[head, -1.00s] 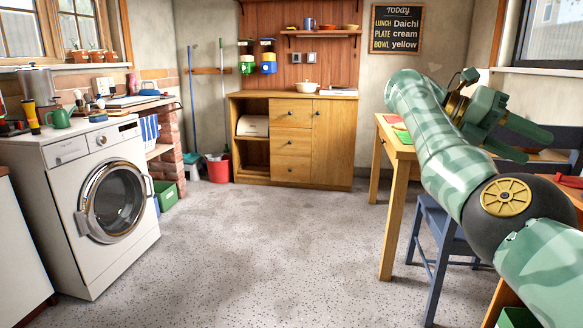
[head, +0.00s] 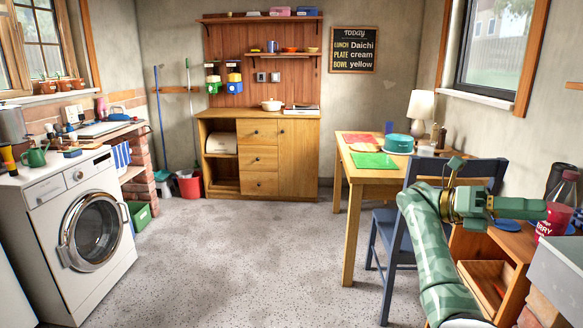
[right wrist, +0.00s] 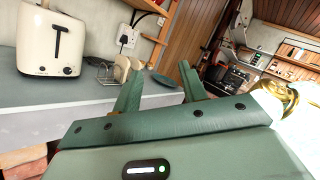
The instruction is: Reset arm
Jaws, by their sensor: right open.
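My right gripper (head: 540,209) shows at the right of the head view, on my green right arm raised in front of the blue chair. Its fingers point right, over the wooden desk at the right edge. In the right wrist view the two green fingers (right wrist: 162,82) stand apart with nothing between them. Beyond them are a cream toaster (right wrist: 51,40) and a rack of bread slices (right wrist: 124,70) on a grey counter (right wrist: 60,90). My left gripper is not in view.
The wooden table (head: 362,140) holds a green mat (head: 373,160) and a teal bowl (head: 399,143). A blue chair (head: 392,235) stands near my arm. The floor (head: 230,260) in the middle is clear.

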